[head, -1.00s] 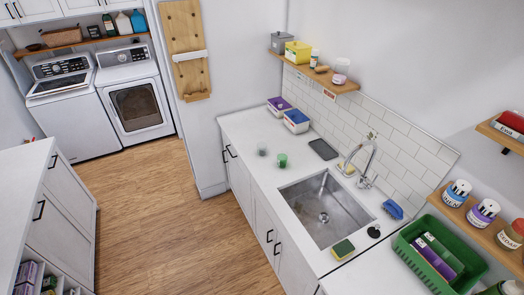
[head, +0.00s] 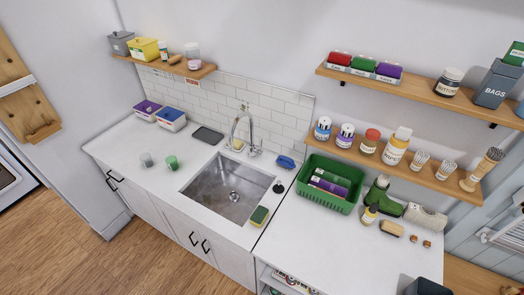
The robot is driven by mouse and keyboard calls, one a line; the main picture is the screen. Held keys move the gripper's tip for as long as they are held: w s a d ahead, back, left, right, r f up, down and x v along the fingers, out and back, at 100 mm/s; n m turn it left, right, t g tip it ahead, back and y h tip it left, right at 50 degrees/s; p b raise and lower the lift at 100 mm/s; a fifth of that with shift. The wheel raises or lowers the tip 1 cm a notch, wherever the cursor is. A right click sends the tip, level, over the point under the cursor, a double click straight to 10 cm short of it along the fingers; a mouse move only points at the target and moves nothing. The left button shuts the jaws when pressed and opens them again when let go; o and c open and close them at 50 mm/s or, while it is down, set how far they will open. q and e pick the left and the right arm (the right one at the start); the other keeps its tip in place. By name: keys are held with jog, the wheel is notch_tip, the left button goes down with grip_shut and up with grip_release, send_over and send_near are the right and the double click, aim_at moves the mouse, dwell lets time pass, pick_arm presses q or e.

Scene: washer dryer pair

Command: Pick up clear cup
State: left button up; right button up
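A small clear cup (head: 147,160), greyish and see-through, stands on the white countertop (head: 122,147) to the left of the sink. A green cup (head: 172,163) stands just to its right, with a small gap between them. Neither of my grippers shows in the head view, so nothing is seen near the cups.
The steel sink (head: 212,190) with its faucet (head: 240,130) lies right of the cups. Behind them are lidded boxes (head: 172,119) and a dark flat tray (head: 207,135). A sponge (head: 259,216) and a green basket (head: 328,200) stand farther right. A wooden shelf (head: 160,65) hangs above.

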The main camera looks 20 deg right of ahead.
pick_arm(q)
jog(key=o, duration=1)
